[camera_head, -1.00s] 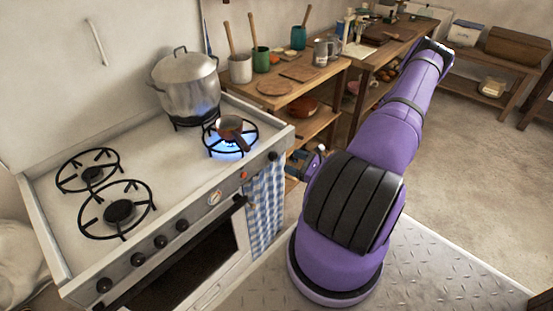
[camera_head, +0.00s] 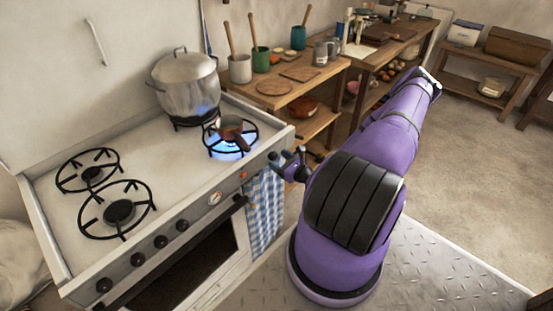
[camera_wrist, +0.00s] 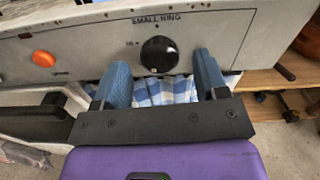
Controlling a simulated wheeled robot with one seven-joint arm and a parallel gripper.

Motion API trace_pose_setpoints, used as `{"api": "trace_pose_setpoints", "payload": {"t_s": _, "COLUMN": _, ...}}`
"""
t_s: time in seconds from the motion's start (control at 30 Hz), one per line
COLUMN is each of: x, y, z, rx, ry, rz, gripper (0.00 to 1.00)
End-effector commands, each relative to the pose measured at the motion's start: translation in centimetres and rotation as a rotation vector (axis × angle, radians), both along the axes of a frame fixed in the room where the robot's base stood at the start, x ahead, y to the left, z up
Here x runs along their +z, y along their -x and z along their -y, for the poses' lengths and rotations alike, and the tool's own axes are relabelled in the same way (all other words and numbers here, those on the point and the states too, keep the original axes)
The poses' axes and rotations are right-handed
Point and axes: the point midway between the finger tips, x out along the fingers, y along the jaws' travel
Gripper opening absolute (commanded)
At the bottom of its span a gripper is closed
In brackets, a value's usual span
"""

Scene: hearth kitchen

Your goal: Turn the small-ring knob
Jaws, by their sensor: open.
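The small-ring knob (camera_wrist: 160,54) is a round black knob on the stove's pale front panel, under the printed words "SMALL RING" in the wrist view. My gripper (camera_wrist: 162,60) is open, with one blue finger on the left of the knob and the other on the right. Gaps show between the knob and both fingers, and the fingers do not grip it. In the head view my gripper (camera_head: 288,164) is at the right end of the stove front, where it makes the knob hard to make out.
A small copper pan (camera_head: 230,128) stands over a blue flame, and a large steel pot (camera_head: 187,84) stands behind it. A blue checked towel (camera_head: 264,212) hangs below the panel. An orange button (camera_wrist: 43,58) is left of the knob. A wooden shelf (camera_head: 300,90) stands right of the stove.

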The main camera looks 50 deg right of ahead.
Motion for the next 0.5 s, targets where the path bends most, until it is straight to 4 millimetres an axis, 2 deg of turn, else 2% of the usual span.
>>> {"api": "trace_pose_setpoints", "payload": {"t_s": 0.2, "x": 0.0, "y": -1.5, "z": -0.1, "rx": 0.000, "ry": 0.000, "rz": 0.000, "gripper": 0.67}}
{"api": "trace_pose_setpoints", "payload": {"t_s": 0.5, "x": 0.0, "y": -1.7, "z": -0.1, "rx": 0.000, "ry": 0.000, "rz": 0.000, "gripper": 0.67}}
